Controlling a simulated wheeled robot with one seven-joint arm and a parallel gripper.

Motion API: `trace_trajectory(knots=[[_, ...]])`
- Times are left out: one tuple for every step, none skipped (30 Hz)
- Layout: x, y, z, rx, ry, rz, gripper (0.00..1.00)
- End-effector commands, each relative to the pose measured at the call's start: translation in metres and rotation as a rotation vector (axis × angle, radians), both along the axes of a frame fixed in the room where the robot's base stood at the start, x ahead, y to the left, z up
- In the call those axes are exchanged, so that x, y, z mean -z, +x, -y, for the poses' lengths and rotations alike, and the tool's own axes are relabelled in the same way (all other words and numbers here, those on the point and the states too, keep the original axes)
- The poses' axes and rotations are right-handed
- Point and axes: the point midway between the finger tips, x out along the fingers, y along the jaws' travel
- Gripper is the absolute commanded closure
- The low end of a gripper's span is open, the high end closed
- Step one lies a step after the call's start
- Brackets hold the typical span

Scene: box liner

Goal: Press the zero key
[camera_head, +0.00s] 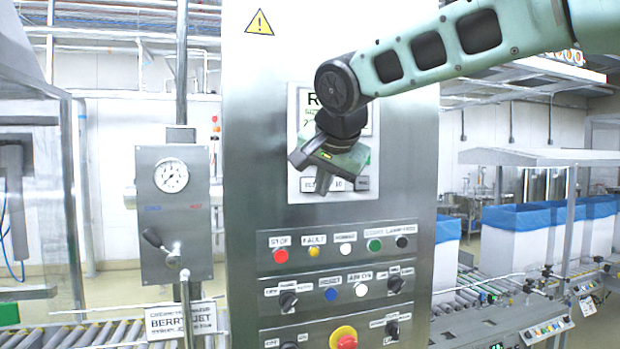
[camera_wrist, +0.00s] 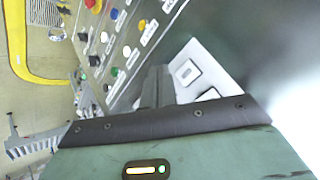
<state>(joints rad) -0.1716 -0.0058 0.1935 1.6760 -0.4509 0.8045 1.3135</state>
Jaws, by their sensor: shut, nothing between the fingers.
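A white display panel (camera_head: 293,130) is set in the upper part of the steel cabinet, with a row of grey keys along its bottom. My gripper (camera_head: 323,188) hangs in front of this panel, fingers pointing down over the key row, and covers much of the display. The fingers are together and empty. A left key (camera_head: 308,184) and a right key (camera_head: 362,183) show beside the fingers. The middle key (camera_head: 339,185) is partly behind them; I cannot read its label surely. In the wrist view the shut fingers (camera_wrist: 156,88) are beside two pale keys (camera_wrist: 187,72); contact cannot be told.
Below the display are a red stop button (camera_head: 280,256), other coloured buttons, black selector knobs (camera_head: 288,302) and a red-and-yellow emergency stop (camera_head: 344,338). A steel gauge box (camera_head: 173,215) stands left. Conveyors with blue-lined boxes (camera_head: 511,250) are at right.

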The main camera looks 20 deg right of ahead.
Motion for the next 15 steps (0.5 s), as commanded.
trace_trajectory(knots=[[-0.003, 0.008, 0.000, 0.001, -0.001, -0.003, 1.00], [-0.003, 0.011, 0.000, 0.001, 0.001, -0.003, 1.00], [-0.001, 0.016, 0.000, 0.001, -0.001, -0.002, 1.00], [-0.001, 0.020, 0.000, 0.000, 0.000, -0.001, 1.00], [-0.001, 0.023, 0.000, 0.000, 0.001, -0.001, 1.00], [-0.001, 0.027, 0.000, 0.000, 0.000, 0.000, 1.00], [0.000, 0.029, 0.000, 0.000, 0.000, -0.001, 1.00], [0.000, 0.031, 0.000, 0.000, 0.000, -0.001, 1.00], [0.000, 0.034, 0.000, 0.000, 0.000, 0.000, 1.00], [0.000, 0.035, 0.000, 0.000, 0.000, 0.000, 1.00], [0.000, 0.037, 0.000, 0.000, 0.000, 0.000, 1.00], [0.000, 0.038, 0.000, 0.000, 0.000, 0.000, 1.00], [0.000, 0.039, 0.000, 0.000, 0.000, 0.000, 1.00], [0.000, 0.039, 0.000, 0.000, 0.000, 0.000, 1.00], [0.000, 0.040, 0.000, 0.000, 0.000, 0.000, 1.00]])
